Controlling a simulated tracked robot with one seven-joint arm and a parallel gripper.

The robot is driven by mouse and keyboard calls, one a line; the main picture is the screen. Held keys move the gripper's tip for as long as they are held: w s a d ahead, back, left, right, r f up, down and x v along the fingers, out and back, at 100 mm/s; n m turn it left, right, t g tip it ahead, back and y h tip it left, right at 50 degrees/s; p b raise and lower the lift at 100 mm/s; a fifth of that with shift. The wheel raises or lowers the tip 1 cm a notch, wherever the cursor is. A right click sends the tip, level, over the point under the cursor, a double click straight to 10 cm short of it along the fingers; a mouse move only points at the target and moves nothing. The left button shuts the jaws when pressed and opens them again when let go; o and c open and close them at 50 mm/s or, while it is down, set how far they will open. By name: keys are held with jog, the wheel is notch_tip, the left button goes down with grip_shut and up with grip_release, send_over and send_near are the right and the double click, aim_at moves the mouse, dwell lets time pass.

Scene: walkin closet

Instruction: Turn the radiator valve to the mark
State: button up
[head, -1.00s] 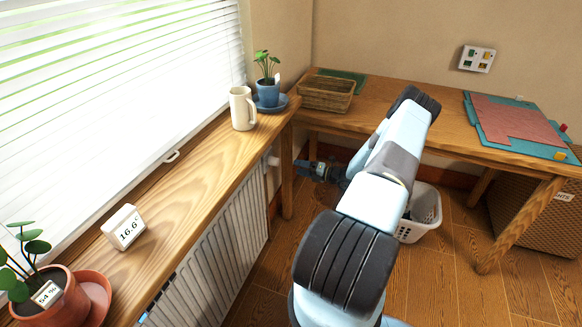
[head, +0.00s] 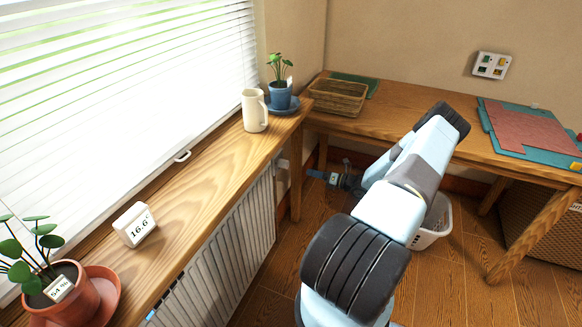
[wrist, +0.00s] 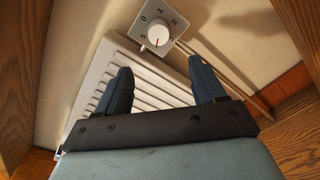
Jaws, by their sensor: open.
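The radiator valve is a round white knob (wrist: 158,35) on a square grey plate (wrist: 147,18) with numerals, at the top of the wrist view. The numerals are small, and I cannot tell for sure where the knob points. In the head view the valve (head: 283,166) is small, at the far end of the white ribbed radiator (head: 232,250), below the sill. My gripper (wrist: 161,82) is open and empty. Its two dark blue fingers stand apart, short of the knob and not touching it. In the head view my gripper (head: 319,175) is just right of the valve, partly hidden by my arm.
The wooden sill (head: 205,180) above the radiator holds a mug (head: 254,111), plants and a 16.6° display (head: 134,224). A wooden desk (head: 410,110) stands behind my arm, its leg (head: 296,190) close to the valve. A white basket (head: 437,222) is on the floor below.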

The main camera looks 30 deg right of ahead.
aim_at(288, 165)
jog(key=w+a+n, duration=0.2)
jog(key=w, duration=0.1)
jog(key=w+a+n, duration=0.2)
jog(key=w+a, duration=0.1)
jog(key=w, duration=0.1)
jog(key=w+a+n, duration=0.3)
jog(key=w, duration=0.1)
jog(key=shift+w+r, duration=0.15)
jog(key=shift+w, duration=0.05)
dwell(0.4)
jog(key=shift+c, duration=0.2)
jog(key=c, duration=1)
jog(key=shift+n, duration=0.4)
jog(key=shift+n, duration=0.6)
